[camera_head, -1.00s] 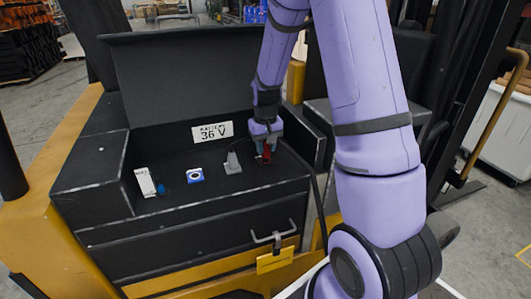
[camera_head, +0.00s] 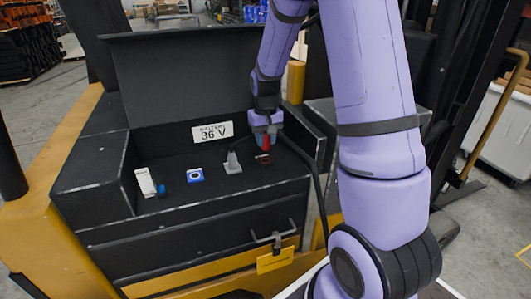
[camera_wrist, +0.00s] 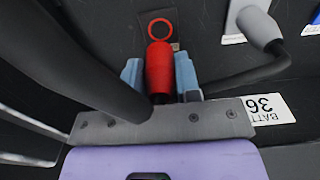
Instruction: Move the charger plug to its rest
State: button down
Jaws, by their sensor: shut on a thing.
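The charger plug looks to be the red handle (camera_head: 266,143) held in my gripper (camera_head: 265,138). In the wrist view the red plug (camera_wrist: 159,68) is between the two blue-grey fingers (camera_wrist: 160,80), which are shut on it. A thick black cable (camera_wrist: 85,60) runs up close to it. In the head view the plug is a little above a dark red fitting (camera_head: 263,158) on the black deck. The wrist view shows a red ring (camera_wrist: 161,29) on a dark plate just beyond the plug. I cannot tell which fitting is the rest.
A grey fitting (camera_head: 232,163) with a cable stands just left of the plug. A raised lid (camera_head: 190,80) stands behind the deck (camera_head: 205,200).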

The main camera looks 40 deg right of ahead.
jog(key=shift+r, duration=3.05)
jog(key=shift+s, duration=0.1)
